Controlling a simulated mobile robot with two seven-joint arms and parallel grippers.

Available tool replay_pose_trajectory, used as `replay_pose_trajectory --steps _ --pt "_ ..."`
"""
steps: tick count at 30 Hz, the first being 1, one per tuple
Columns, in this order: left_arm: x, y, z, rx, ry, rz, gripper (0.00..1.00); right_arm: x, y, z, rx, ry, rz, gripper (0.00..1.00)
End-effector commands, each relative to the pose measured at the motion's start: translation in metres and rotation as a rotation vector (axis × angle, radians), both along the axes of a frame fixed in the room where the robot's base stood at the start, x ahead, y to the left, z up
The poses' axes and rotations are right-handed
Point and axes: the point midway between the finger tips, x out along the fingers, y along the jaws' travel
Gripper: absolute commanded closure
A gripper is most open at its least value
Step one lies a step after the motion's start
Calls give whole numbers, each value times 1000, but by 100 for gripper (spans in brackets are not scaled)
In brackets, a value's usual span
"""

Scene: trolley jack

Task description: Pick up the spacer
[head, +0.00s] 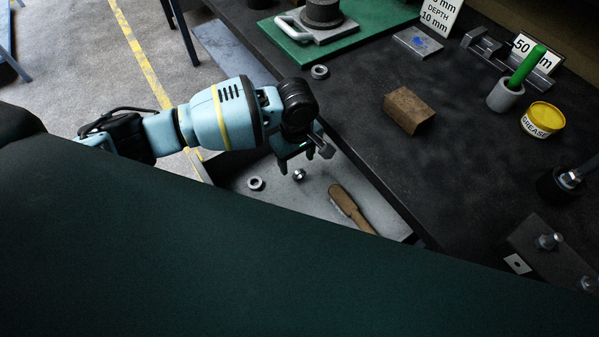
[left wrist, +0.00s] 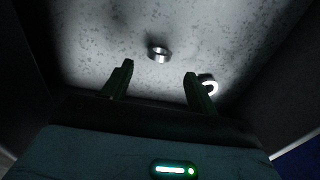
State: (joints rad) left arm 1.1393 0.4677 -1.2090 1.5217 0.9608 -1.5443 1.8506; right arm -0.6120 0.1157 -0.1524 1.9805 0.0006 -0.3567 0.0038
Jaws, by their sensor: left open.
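Two small metal rings lie in a grey open drawer or tray (head: 233,170) below the bench edge. One ring (head: 256,183) is flat and wide with a dark hole; the other (head: 299,174) is smaller and shiny. I cannot tell for sure which is the spacer. My left gripper (head: 304,159) hangs over the tray, open and empty, just above the shiny ring. In the left wrist view one ring (left wrist: 158,53) lies ahead between the open fingers (left wrist: 158,82); another ring (left wrist: 208,86) is partly hidden behind the right finger. My right gripper is out of view.
A wooden-handled brush (head: 350,208) lies in the tray. On the dark bench are a third ring (head: 320,72), a brown block (head: 408,110), a green plate with a handled fixture (head: 297,55), a yellow-lidded grease tub (head: 543,118) and a grey cup (head: 505,96). The tray walls stand close around my gripper.

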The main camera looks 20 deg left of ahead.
Motion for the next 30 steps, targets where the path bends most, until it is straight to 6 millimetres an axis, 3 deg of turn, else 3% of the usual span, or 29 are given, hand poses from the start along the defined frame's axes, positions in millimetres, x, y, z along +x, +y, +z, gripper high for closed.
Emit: replay_pose_trajectory --steps 4,14,23,30 --pt "0 -1 -5 0 -1 0 41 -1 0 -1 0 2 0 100" --pt "-3 -6 -47 -1 -1 0 41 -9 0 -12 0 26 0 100" --pt "-2 -6 -50 0 -4 0 41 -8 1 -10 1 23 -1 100" --pt "-2 -6 -50 0 -4 0 71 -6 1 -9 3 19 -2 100"
